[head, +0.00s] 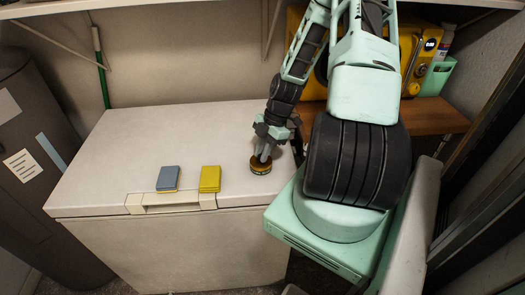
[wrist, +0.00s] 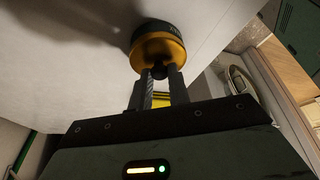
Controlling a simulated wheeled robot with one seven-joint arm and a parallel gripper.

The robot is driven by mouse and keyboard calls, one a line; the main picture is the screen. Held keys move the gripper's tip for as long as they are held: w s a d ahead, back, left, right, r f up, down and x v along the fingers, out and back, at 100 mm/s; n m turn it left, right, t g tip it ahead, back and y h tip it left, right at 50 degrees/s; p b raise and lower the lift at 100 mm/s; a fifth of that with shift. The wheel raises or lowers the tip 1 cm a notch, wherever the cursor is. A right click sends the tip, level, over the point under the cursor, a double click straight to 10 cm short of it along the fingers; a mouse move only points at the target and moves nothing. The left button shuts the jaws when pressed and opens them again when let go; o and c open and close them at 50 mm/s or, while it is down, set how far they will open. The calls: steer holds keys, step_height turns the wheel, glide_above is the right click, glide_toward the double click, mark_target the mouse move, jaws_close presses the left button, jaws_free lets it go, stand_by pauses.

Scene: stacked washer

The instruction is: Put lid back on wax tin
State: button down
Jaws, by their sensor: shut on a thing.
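The wax tin (head: 261,168) is a small round dark green tin standing on the white chest top, near its front right part. Its gold lid (wrist: 158,48) has a dark knob and lies over the dark green body (wrist: 155,27) in the wrist view. My gripper (head: 264,155) comes down from above. In the wrist view its fingers (wrist: 160,76) are shut on the lid's knob. Lid and body look lined up and close together, but I cannot tell whether the lid is fully seated. The fingers hide part of the lid.
A blue-grey sponge-like block (head: 168,178) and a yellow one (head: 210,178) lie left of the tin near the front handle (head: 170,202). The white chest top (head: 170,135) is otherwise mostly clear. A wooden bench (head: 432,118) with a yellow appliance (head: 418,50) stands behind right.

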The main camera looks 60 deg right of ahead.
steer(key=c, duration=0.8)
jaws_free()
steer(key=shift+o, duration=0.2)
steer(key=shift+r, duration=0.15)
steer(key=shift+r+p, duration=3.25)
steer(key=shift+r, duration=0.15)
jaws_close()
